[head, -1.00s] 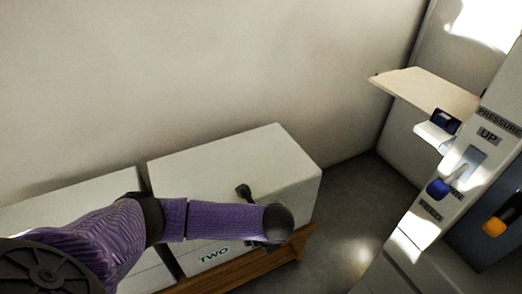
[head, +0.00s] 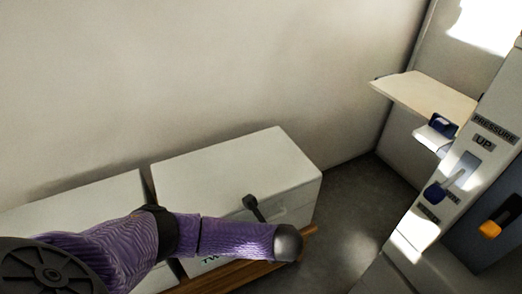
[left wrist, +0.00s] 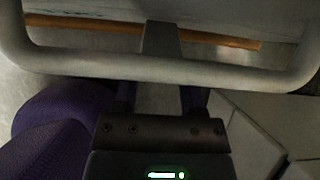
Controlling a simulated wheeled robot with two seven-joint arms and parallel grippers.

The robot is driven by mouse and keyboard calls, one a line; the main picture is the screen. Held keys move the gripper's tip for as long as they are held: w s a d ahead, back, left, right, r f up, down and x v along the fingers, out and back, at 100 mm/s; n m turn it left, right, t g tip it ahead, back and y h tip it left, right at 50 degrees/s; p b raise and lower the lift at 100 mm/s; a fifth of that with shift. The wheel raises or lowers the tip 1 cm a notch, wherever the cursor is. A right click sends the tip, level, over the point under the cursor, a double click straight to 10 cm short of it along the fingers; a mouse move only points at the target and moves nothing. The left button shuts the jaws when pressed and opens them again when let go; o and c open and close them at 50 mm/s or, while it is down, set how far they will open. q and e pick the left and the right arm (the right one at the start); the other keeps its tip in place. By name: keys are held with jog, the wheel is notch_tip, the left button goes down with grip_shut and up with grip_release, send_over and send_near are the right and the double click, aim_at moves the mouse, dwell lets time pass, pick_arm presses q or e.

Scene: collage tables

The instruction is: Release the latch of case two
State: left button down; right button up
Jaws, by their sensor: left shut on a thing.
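Case two (head: 235,165) is a pale box on a wooden bench, its green TWO label mostly covered by my left arm. My right gripper is in neither view.
Another pale case (head: 85,198) stands close at the left on the bench (head: 235,275). A panel (head: 462,165) with blue and orange levers stands at the right, near a pale shelf (head: 425,92). Grey floor (head: 350,195) lies clear between.

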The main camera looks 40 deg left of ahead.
pick_arm(q)
jog(key=d+f+t+y+b, duration=0.1)
jog(key=y, duration=0.1)
jog(key=f+t+y+b, duration=0.1)
jog(key=f+y, duration=0.1)
jog(key=y, duration=0.1)
jog(key=s+d+f+t+y+b, duration=0.1)
jog(key=y, duration=0.1)
jog(key=shift+s+d+f+y, duration=0.1)
jog(key=shift+d+f+y, duration=0.2)
jog(key=shift+y, duration=0.1)
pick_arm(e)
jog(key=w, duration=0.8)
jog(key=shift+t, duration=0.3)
pick_arm(q)
jog(key=shift+c, duration=1.6)
grip_release()
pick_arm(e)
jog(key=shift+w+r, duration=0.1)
pick_arm(q)
jog(key=p+v, duration=0.2)
jog(key=v, duration=0.8)
jog(key=shift+p, duration=0.3)
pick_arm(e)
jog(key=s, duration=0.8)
pick_arm(q)
jog(key=shift+a, duration=0.1)
